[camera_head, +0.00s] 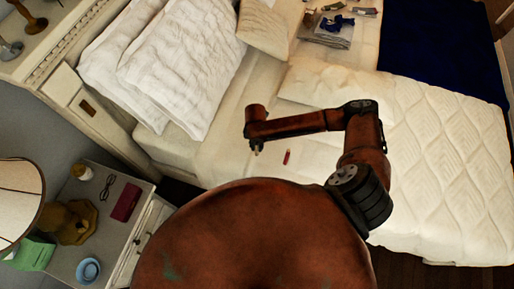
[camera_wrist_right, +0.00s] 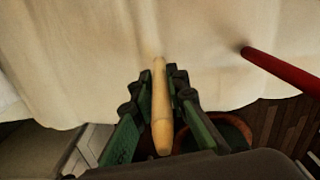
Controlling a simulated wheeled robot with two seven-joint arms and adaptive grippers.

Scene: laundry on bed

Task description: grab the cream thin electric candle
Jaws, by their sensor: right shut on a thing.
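The cream thin electric candle (camera_wrist_right: 160,108) is between the fingers of my right gripper (camera_wrist_right: 160,80) in the right wrist view. The gripper is shut on it, and the candle lies lengthwise along the fingers. In the head view my right arm reaches over the bed, and the right gripper (camera_head: 256,146) points down at the near part of the mattress. The candle's cream tip shows small there, just under the wrist. My left gripper is not in view.
A red candle (camera_head: 287,157) lies on the bed (camera_head: 215,150) just right of the gripper; it also shows in the right wrist view (camera_wrist_right: 280,65). White pillows (camera_head: 180,60) lie up left. A nightstand (camera_head: 107,226) with several small items and a lamp (camera_head: 18,195) stand at lower left.

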